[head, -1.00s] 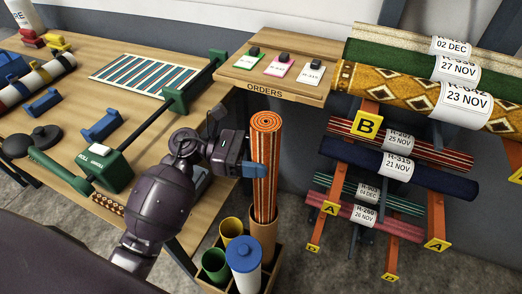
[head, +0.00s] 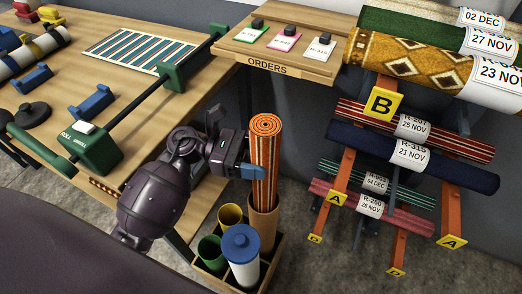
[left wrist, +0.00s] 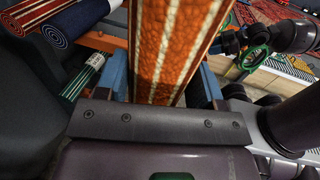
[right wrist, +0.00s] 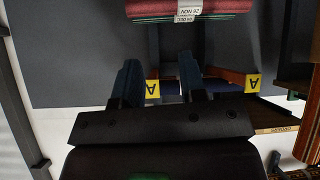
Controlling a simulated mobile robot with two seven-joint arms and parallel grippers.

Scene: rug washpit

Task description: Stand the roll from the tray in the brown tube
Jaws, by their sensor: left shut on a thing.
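The roll (head: 266,158) is orange-red with pale and dark stripes and a spiral top end. It stands nearly upright, its lower end inside the mouth of the brown tube (head: 263,224). The tube hides that end, so I cannot tell how deep it sits. My left gripper (head: 253,172) is shut on the roll above the tube rim. In the left wrist view the roll (left wrist: 172,45) fills the gap between the blue fingers. My right gripper (right wrist: 160,82) shows only in the right wrist view, open and empty, facing a rack.
The brown tube stands in a dark crate (head: 272,270) with a yellow tube (head: 230,216), a green tube (head: 210,251) and a blue-lidded white container (head: 241,258). The workbench (head: 150,105) is left. An orders shelf (head: 275,68) and a rack of rolls (head: 383,103) are right.

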